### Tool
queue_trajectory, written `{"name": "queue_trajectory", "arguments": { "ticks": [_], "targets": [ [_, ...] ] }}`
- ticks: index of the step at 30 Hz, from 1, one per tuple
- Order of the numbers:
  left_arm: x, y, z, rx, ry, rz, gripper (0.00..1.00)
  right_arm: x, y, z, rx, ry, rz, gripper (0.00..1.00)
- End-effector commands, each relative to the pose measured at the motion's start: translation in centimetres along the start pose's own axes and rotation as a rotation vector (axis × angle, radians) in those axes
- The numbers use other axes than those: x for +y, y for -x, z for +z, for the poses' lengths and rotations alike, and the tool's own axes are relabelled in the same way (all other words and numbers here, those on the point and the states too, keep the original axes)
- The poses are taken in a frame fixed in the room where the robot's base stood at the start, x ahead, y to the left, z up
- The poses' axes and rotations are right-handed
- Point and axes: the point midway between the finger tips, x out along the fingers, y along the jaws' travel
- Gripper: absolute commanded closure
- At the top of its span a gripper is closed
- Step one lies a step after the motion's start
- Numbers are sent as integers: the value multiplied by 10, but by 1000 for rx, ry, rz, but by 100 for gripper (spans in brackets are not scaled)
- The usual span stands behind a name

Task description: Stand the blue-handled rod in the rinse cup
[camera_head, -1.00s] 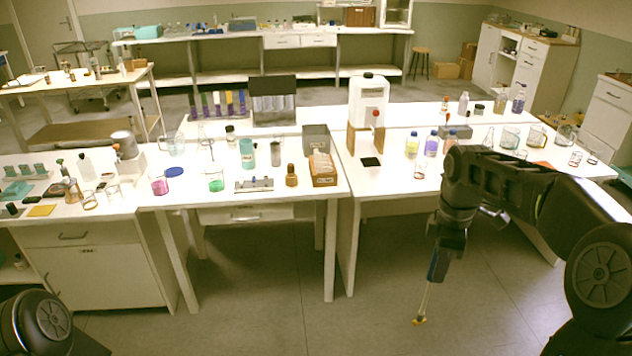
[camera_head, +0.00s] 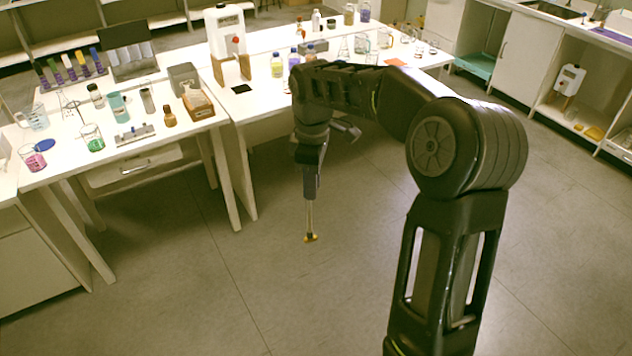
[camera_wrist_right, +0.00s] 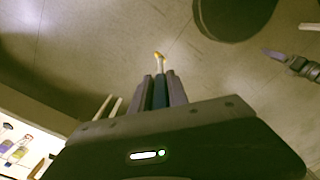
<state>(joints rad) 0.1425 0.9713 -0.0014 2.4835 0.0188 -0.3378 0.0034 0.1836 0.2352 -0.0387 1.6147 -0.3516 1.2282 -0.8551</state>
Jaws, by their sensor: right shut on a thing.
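My right gripper (camera_head: 311,172) hangs pointing down over open floor, in front of the bench. It is shut on the blue handle of the rod (camera_head: 310,215). The thin pale shaft points straight down and ends in a yellowish tip. In the right wrist view the blue handle (camera_wrist_right: 160,90) sits between the fingers, with the tip beyond. What looks like my left gripper (camera_wrist_right: 284,60) shows small at the right edge of that view; its jaws are unclear. I cannot tell which of the small glass vessels on the bench is the rinse cup.
The white bench (camera_head: 205,137) carries a beaker of pink liquid (camera_head: 35,162), a beaker of green liquid (camera_head: 94,142), a brown bottle (camera_head: 169,118) and a white dispenser (camera_head: 226,35). Several bottles and glasses stand at its right part. The floor (camera_head: 270,270) in front is clear.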

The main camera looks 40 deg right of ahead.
Motion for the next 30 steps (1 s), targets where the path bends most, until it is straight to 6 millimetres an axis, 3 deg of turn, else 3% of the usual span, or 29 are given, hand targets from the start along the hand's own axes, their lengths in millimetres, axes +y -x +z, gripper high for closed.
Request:
{"name": "queue_trajectory", "arguments": {
  "ticks": [11,14,18,24,30],
  "targets": [
    [-1,-9,-1,6,-4,4,19,-14,-17,-31,1,-407,-3,100],
    [-2,-15,-2,8,-5,6,19,-25,-26,-50,0,-547,-6,100],
    [-6,-30,-2,11,-7,10,19,-56,-48,-95,-3,-727,-7,100],
    [-8,-39,-2,12,-9,13,19,-91,-60,-134,-3,-753,-2,100],
    [-8,-40,-2,13,-9,14,19,-100,-60,-142,-4,-743,0,100]
  ]
}}
